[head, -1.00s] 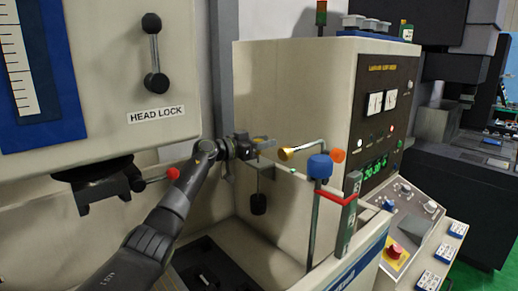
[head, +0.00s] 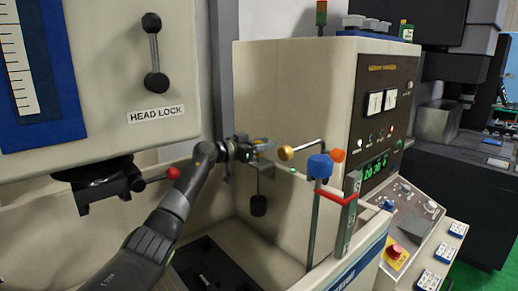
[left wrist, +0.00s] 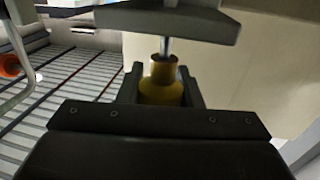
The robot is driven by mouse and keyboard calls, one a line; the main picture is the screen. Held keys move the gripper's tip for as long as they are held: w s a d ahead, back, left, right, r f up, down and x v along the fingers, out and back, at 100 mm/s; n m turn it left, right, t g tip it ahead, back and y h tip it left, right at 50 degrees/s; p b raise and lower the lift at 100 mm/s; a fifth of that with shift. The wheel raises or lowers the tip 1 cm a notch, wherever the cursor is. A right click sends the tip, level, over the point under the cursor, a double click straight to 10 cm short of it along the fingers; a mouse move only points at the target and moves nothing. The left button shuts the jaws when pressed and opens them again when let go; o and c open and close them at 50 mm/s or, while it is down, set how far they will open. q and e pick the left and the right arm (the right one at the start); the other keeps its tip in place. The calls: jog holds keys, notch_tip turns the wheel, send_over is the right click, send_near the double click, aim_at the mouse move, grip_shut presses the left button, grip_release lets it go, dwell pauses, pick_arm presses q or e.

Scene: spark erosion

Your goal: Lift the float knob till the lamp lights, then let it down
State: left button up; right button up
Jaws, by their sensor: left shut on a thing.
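The yellow float knob (left wrist: 160,88) sits between the jaws of my left gripper (left wrist: 163,68) in the left wrist view, with a thin metal rod running on from it. In the head view my left gripper (head: 262,147) is shut on the knob, which is mostly hidden by the fingers. Below it a dark float (head: 259,205) hangs upright on a thin rod. A small green spot (head: 292,170) shows on the tank edge to the right; I cannot tell whether it is the lamp or whether it is lit. My right gripper is not in view.
A brass-ended pipe (head: 285,153) with an orange knob (head: 338,156) is close to the right of the gripper. A blue-capped rod (head: 319,167) stands nearby. A red-knobbed lever (head: 173,173) is behind my left arm. A control panel (head: 400,225) is at right.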

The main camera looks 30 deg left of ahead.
pick_arm(q)
jog(key=shift+f, duration=0.9)
jog(key=o, duration=0.7)
jog(key=shift+o, duration=0.2)
jog(key=shift+a, duration=0.1)
jog(key=v, duration=1.7)
jog(key=shift+s, duration=0.15)
dwell(0.3)
